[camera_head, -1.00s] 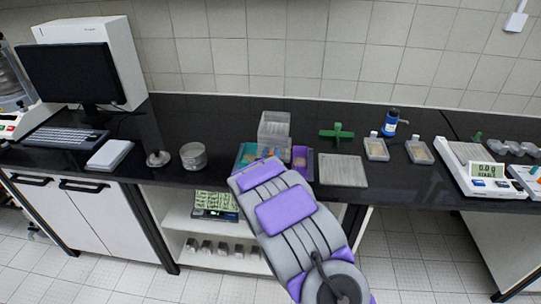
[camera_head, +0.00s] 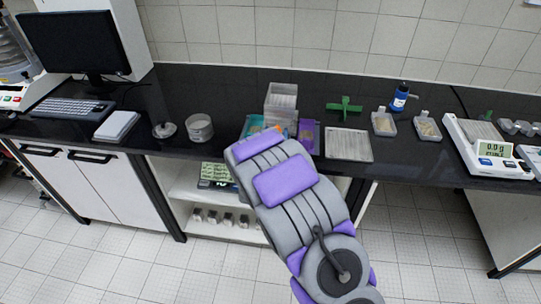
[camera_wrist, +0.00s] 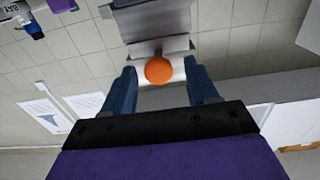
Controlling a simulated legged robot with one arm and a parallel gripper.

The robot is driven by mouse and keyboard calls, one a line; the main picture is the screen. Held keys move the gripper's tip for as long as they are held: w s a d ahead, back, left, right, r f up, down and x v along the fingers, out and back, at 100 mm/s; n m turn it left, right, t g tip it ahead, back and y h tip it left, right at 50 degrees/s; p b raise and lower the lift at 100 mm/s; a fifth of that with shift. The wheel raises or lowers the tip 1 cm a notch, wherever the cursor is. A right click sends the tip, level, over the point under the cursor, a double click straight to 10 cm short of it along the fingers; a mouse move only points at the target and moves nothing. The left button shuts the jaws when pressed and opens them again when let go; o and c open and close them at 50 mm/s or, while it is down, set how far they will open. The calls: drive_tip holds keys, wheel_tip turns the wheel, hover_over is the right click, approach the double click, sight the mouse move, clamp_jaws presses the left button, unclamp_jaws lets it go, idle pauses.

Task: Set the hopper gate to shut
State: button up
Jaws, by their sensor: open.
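In the wrist view, an orange ball-shaped knob (camera_wrist: 158,69) sits between the blue fingertips of my gripper (camera_wrist: 163,75). The gripper is open, with a gap on each side of the knob. A grey metal piece (camera_wrist: 150,22) lies behind and above the knob, and a paler plate shows right behind it. I cannot tell the gate's position from this. In the head view, my arm covers the gripper, and a small bit of orange shows just past the arm's end. I cannot clearly make out a hopper there.
A clear box (camera_head: 281,98) stands behind my arm, with a purple tray (camera_head: 309,136) beside it. A flat grey tray (camera_head: 348,145), a green cross-shaped piece (camera_head: 345,107) and a blue bottle (camera_head: 400,97) are to the right. A metal pan (camera_head: 199,127) stands left on the black bench.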

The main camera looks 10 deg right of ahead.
drive_tip(key=p+v, duration=0.3)
drive_tip(key=v, duration=0.9)
drive_tip(key=shift+s+a, duration=0.2)
drive_tip(key=shift+s, duration=0.1)
drive_tip(key=s+a+r+n+g+y, duration=0.1)
drive_tip(key=s+a+r+g+y, duration=0.15)
drive_tip(key=s+g, duration=0.4)
drive_tip(key=s+a+r+g+y, duration=0.1)
drive_tip(key=s+r+g+y, duration=0.1)
drive_tip(key=s+g+y, duration=0.45)
drive_tip(key=s+d+r+n+g+h, duration=0.1)
drive_tip(key=s+d+r+g, duration=0.1)
drive_tip(key=s, duration=0.7)
drive_tip(key=s+d+r+g+h, duration=0.1)
drive_tip(key=s+d+r+g, duration=0.1)
drive_tip(key=s, duration=0.8)
drive_tip(key=s+d+r+n+g+h, duration=0.1)
drive_tip(key=s+d+r+g, duration=0.1)
drive_tip(key=s, duration=0.8)
drive_tip(key=shift+d+r+n, duration=0.3)
drive_tip(key=shift+d+r, duration=0.25)
drive_tip(key=shift+r, duration=0.3)
